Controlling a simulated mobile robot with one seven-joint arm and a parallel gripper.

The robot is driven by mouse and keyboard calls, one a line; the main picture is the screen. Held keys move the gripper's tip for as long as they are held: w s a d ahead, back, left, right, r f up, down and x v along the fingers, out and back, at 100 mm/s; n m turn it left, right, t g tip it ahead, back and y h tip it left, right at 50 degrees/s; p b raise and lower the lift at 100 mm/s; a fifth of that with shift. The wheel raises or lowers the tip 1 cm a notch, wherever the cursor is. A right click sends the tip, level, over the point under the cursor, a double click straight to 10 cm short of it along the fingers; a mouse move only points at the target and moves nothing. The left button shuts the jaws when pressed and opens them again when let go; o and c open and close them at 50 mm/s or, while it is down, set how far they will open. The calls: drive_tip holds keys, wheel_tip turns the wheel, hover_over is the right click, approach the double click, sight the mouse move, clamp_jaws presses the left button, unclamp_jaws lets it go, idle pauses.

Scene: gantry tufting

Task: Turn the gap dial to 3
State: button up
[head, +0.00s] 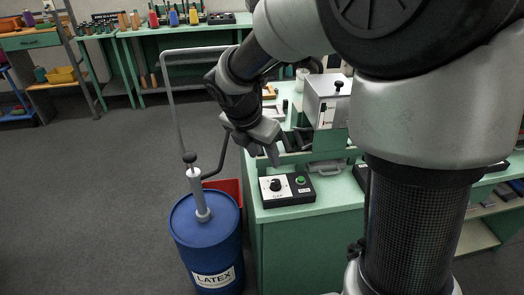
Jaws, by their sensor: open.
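The gap dial (275,185) is a round black knob on a white plate, on the left part of a dark control box (288,201) at the near left corner of the green bench. The plate has markings around the knob, too small to read, so its setting is unclear. A green button (300,181) sits to its right on the same box. My gripper (262,160) hangs above and slightly behind the dial, pointing down. It is open and empty, apart from the dial.
A blue LATEX drum (212,245) with a hand pump (196,190) stands left of the bench, a red container (229,187) behind it. A grey machine housing (325,98) stands on the green bench (310,222) behind the box. The floor at left is clear.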

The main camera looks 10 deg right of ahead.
sight(276, 182)
drive_tip(key=b+x, duration=0.2)
drive_tip(key=x, duration=1.3)
drive_tip(key=shift+d+f+b, duration=0.1)
drive_tip(key=shift+f+b, duration=0.05)
drive_tip(key=shift+b, duration=0.15)
drive_tip(key=shift+c, duration=0.2)
drive_tip(key=c, duration=1)
